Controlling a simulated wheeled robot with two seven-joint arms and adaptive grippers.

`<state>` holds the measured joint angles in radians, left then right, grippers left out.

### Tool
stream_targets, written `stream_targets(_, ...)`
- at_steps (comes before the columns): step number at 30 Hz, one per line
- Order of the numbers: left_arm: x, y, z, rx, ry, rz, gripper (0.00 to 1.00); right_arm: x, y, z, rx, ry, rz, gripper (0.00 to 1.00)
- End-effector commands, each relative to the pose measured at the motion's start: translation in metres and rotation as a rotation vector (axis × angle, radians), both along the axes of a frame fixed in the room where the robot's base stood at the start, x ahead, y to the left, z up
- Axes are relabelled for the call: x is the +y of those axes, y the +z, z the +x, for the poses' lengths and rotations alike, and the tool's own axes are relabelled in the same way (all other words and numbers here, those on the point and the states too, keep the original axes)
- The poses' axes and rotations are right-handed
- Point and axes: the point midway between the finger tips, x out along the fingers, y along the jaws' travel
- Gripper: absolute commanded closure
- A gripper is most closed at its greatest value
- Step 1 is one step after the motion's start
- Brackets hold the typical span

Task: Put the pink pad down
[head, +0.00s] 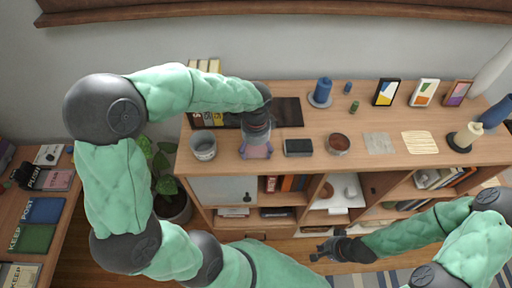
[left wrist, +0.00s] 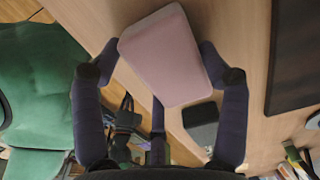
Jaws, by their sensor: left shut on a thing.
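The pink pad (left wrist: 165,55), a rounded block, is held between the dark fingers of my left gripper (left wrist: 160,85) in the left wrist view. In the head view my left gripper (head: 257,150) points down over the front part of the wooden shelf top (head: 300,118), with the pink pad (head: 258,152) between its fingers. I cannot tell whether the pad touches the wood. My right gripper (head: 326,252) is low in front of the shelf, apart from the pad; its finger opening is too small to judge.
A grey cup (head: 203,146) stands left of my left gripper. A black box (head: 298,147) lies close to its right, then a reddish-brown bowl (head: 338,143). A dark mat (head: 287,112) lies behind. Bare wood shows between these things.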

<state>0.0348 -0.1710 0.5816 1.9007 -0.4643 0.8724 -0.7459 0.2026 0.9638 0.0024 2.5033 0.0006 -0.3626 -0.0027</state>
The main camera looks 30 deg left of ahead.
Motion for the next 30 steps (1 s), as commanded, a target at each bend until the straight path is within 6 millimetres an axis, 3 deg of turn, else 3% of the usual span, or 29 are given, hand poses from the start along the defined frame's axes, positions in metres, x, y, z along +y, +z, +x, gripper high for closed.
stream_targets(3, 0.0, -0.001, 0.0, 0.0, 0.0, 0.0, 0.52, 0.0, -0.001, 0.0, 0.0, 0.0, 0.0, 1.0)
stream_targets(4, 0.0, -0.001, 0.0, 0.001, 0.0, -0.001, 0.23, 0.0, -0.001, 0.0, 0.0, 0.0, 0.0, 1.0)
stream_targets(6, 0.0, -0.001, 0.0, 0.001, -0.001, -0.001, 0.03, 0.0, -0.001, 0.0, 0.0, 0.0, 0.0, 1.0)
stream_targets(21, 0.0, -0.006, 0.0, 0.001, -0.001, -0.001, 0.02, 0.0, -0.006, 0.0, 0.0, 0.0, 0.0, 1.0)
stream_targets(30, 0.001, 0.049, -0.008, -0.006, 0.0, -0.001, 0.02, 0.0, -0.006, 0.0, 0.0, 0.0, 0.0, 1.0)
